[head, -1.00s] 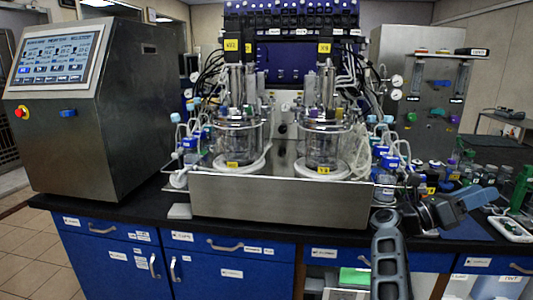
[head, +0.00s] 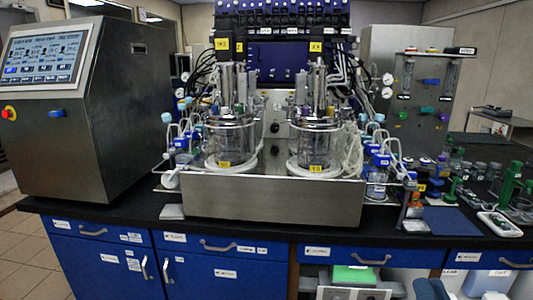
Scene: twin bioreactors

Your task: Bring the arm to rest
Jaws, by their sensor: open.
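My gripper is out of the head view. Only a small dark part of my arm (head: 430,289) shows at the bottom edge, right of centre, in front of the blue drawers. No held object is visible. Two glass bioreactor vessels (head: 231,140) (head: 316,145) stand upright side by side in a steel tray (head: 275,200) on the black bench.
A steel control console (head: 115,110) with a screen stands at the left. A blue mat (head: 452,221), a white tray (head: 499,224) and green stands (head: 508,185) are on the bench's right side. Blue drawers (head: 210,270) face me. A steel gas cabinet (head: 430,100) stands behind.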

